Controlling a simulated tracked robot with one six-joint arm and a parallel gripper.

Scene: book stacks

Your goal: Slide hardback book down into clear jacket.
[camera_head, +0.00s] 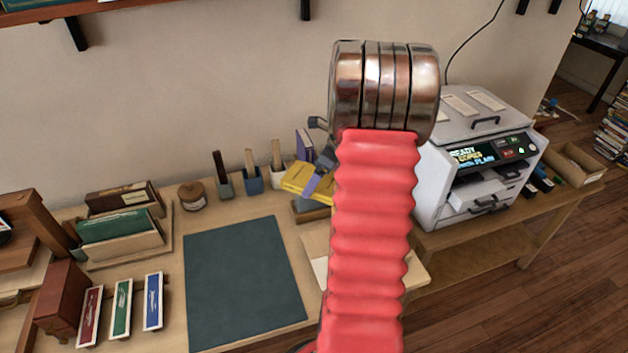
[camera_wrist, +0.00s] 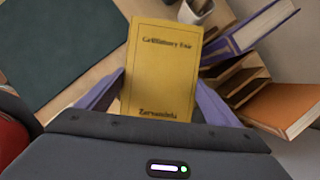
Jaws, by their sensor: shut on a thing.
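A yellow hardback book (camera_wrist: 162,70) with dark lettering on its cover is between the two purple-blue fingers of my gripper (camera_wrist: 160,82) in the wrist view. My gripper is shut on it. In the head view the yellow book (camera_head: 304,178) shows beside my red arm, at the back of the workbench, and my gripper (camera_head: 320,178) is partly hidden by the arm. I cannot make out the clear jacket in either view; the arm hides part of the bench.
A dark green mat (camera_head: 245,280) lies clear on the bench. Several brush pots (camera_head: 252,181) stand behind it. A grey printer (camera_head: 480,160) is at right.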

